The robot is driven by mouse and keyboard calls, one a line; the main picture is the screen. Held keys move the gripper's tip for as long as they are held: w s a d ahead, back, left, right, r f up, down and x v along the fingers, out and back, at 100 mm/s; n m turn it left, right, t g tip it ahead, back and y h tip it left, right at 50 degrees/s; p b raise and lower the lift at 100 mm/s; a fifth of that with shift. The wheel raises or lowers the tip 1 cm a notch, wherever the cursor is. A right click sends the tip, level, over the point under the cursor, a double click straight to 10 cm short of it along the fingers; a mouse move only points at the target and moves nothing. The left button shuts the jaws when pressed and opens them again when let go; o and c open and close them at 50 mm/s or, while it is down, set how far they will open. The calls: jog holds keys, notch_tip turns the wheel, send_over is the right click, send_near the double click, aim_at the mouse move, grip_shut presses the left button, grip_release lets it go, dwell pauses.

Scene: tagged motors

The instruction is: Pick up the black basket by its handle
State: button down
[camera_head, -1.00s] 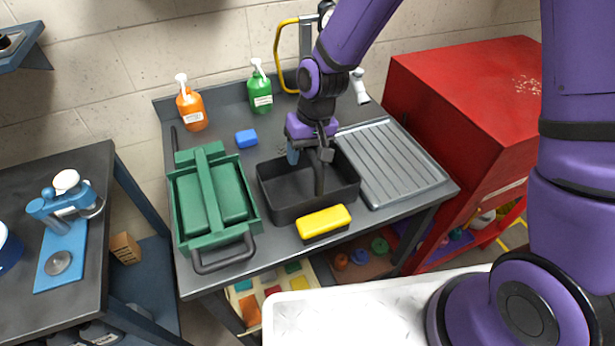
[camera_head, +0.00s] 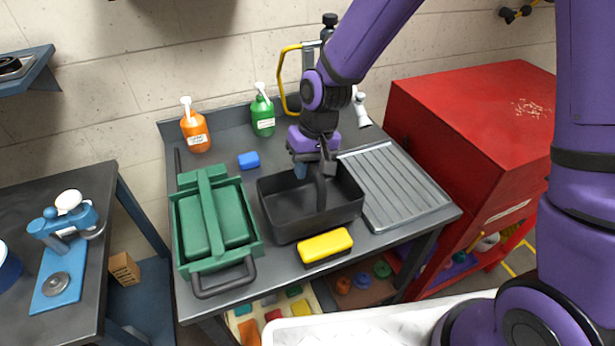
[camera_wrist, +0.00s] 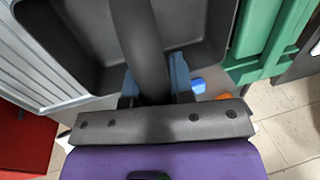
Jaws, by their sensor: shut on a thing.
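The black basket (camera_head: 283,226) is at the middle of the grey sink bench, between the green box and the ribbed drainboard. Its arched black handle (camera_head: 321,190) stands up over its middle. My gripper (camera_head: 311,169) is above the basket, shut on the handle. In the wrist view, the blue fingers of my gripper (camera_wrist: 155,82) sit on either side of the handle (camera_wrist: 138,32), and part of the basket's inside (camera_wrist: 88,28) shows empty. The basket looks level. I cannot tell whether its base is clear of the bench.
The green box (camera_head: 252,225) stands close left of the basket, and a yellow sponge (camera_head: 326,245) is right at its front. The drainboard (camera_head: 395,185) is at its right. A blue block (camera_head: 248,160), orange bottle (camera_head: 196,135) and green bottle (camera_head: 263,118) stand behind.

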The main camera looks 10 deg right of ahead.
jog(key=shift+r, duration=5.2)
jog(key=shift+d, duration=0.1)
